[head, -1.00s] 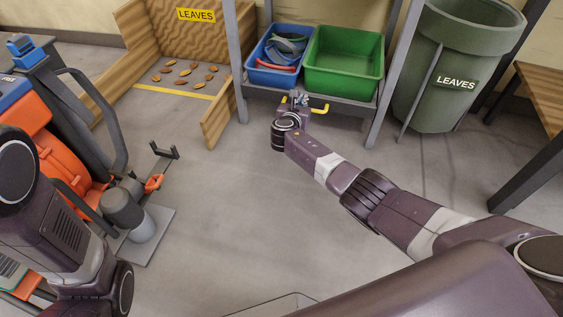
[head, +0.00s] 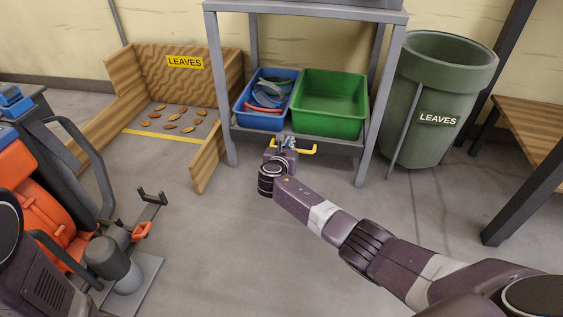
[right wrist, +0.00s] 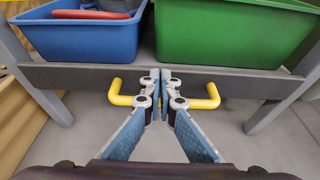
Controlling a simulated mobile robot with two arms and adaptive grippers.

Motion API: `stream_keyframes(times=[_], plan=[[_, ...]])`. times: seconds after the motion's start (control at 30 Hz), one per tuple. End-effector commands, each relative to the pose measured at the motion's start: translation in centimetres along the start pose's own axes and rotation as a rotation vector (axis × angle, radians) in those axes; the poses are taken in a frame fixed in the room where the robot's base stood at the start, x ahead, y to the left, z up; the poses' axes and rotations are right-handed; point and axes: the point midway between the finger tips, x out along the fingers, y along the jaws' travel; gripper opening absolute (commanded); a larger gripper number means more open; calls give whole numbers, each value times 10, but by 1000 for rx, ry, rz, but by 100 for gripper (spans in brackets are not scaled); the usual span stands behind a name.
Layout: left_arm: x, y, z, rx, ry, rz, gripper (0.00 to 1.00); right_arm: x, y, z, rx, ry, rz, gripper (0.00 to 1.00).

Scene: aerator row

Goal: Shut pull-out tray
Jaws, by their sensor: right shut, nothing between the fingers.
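The grey pull-out tray (head: 342,145) sits low in a metal stand in the head view, with a blue bin (head: 262,120) and a green bin (head: 328,122) in it. Its yellow handle (head: 305,151) is on the front face. The tray front (right wrist: 250,84) spans most of the right wrist view, with the handle (right wrist: 211,98) low on it. My right gripper (head: 287,145) is shut and empty at the middle of the tray front. Its fingertips (right wrist: 164,76) are together over the handle's middle, hiding part of it. I cannot tell how far out the tray is. My left gripper is out of view.
A wooden leaf bay (head: 200,165) stands left of the stand (head: 222,80). A green leaves barrel (head: 440,85) and a wooden bench (head: 535,125) are to the right. An orange machine (head: 50,215) is at the left.

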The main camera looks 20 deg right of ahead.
Motion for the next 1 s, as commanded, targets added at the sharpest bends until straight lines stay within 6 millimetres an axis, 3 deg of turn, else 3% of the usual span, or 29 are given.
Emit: stream_keyframes(times=[0.6, 0.9, 1.0], plan=[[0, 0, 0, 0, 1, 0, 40, -87, 0, -4, 0, 6, 0, 0], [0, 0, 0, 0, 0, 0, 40, -100, 0, -3, 1, 6, 0, 0], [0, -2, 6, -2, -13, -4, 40, -107, 11, -3, 48, 20, 45, 0]])
